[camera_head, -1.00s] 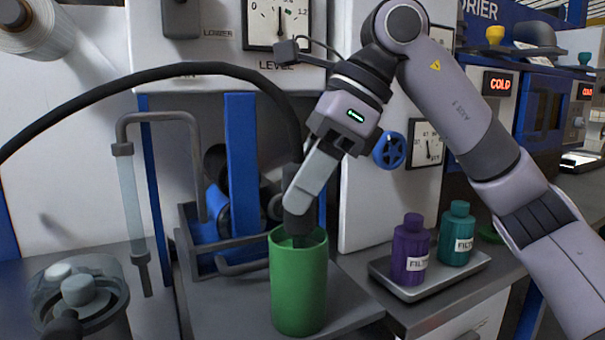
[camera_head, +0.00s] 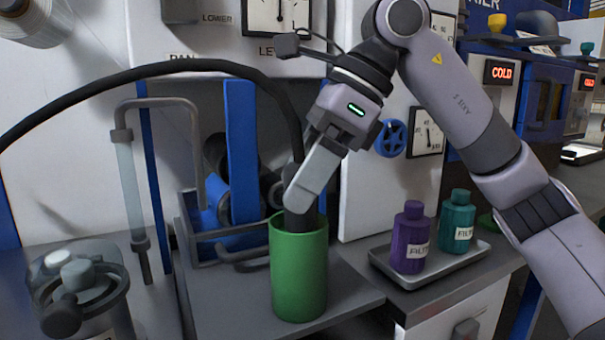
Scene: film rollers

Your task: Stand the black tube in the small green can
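The black tube (camera_head: 190,67) arcs in from the left edge and bends down to the green can (camera_head: 299,275). Its thicker black end (camera_head: 298,219) dips inside the can's mouth and stands roughly upright; how deep it goes is hidden by the can's wall. The green can stands upright on the grey bench. My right gripper (camera_head: 302,198) reaches down from the upper right, and its fingers are closed around the tube's end just above the rim. My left gripper is not in the picture.
A tray (camera_head: 430,275) with a purple bottle (camera_head: 410,238) and a teal bottle (camera_head: 457,227) stands right of the can. A clear round vessel (camera_head: 82,285) is at lower left. A blue post (camera_head: 241,150) and dark metal rack (camera_head: 205,255) stand behind the can.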

